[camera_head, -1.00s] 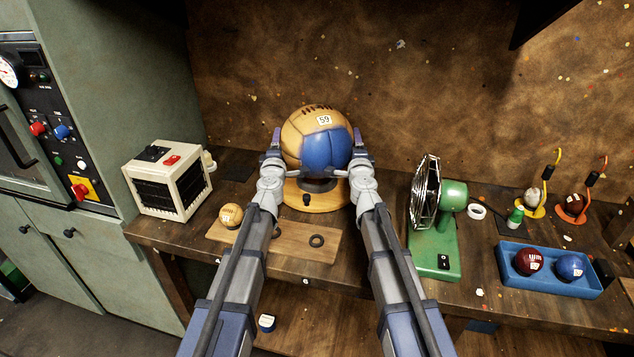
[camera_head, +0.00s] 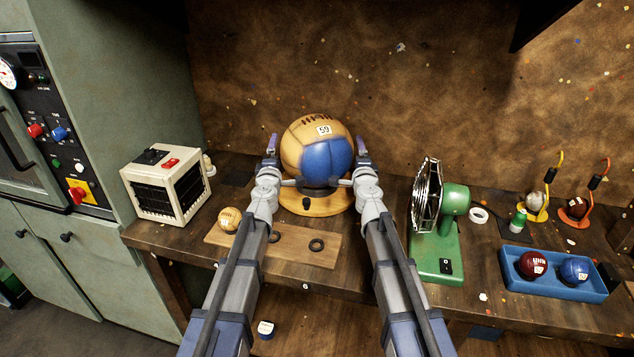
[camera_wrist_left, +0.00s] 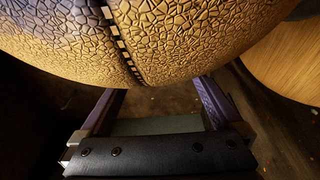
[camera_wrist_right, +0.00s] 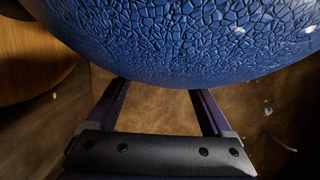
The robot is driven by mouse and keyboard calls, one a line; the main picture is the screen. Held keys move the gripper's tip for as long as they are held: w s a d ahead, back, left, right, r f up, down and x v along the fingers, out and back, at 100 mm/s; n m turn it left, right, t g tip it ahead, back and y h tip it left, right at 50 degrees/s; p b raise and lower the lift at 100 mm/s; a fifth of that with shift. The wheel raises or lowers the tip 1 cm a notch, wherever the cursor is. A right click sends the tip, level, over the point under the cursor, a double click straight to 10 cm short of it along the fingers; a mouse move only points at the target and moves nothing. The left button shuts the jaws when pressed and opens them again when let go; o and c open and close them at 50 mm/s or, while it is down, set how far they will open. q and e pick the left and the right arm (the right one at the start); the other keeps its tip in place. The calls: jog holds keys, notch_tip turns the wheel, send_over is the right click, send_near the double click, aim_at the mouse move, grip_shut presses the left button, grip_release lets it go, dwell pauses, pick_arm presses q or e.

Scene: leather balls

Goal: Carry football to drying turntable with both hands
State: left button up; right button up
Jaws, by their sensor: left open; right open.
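The football (camera_head: 318,150), tan leather with a blue panel and a tag reading 59, sits on a dark cup on the round wooden turntable (camera_head: 322,207) at the back of the bench. My left gripper (camera_head: 272,145) is open just left of the ball, and my right gripper (camera_head: 362,147) is open just right of it. A narrow gap shows on each side in the head view. The ball's tan side (camera_wrist_left: 170,45) fills the top of the left wrist view, and its blue side (camera_wrist_right: 190,45) the right one. Ball surface hides the fingertips there.
A cream heater box (camera_head: 168,183) stands left, and a green fan (camera_head: 440,225) stands close to my right arm. A wooden board (camera_head: 290,247) with a small ball (camera_head: 230,219) lies in front. A blue tray (camera_head: 553,285) with two balls is at the right.

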jog(key=shift+o, duration=0.9)
pick_arm(q)
jog(key=shift+s, duration=0.1)
jog(key=s, duration=1.1)
jog(key=shift+s, duration=0.4)
pick_arm(e)
jog(key=s, duration=1.2)
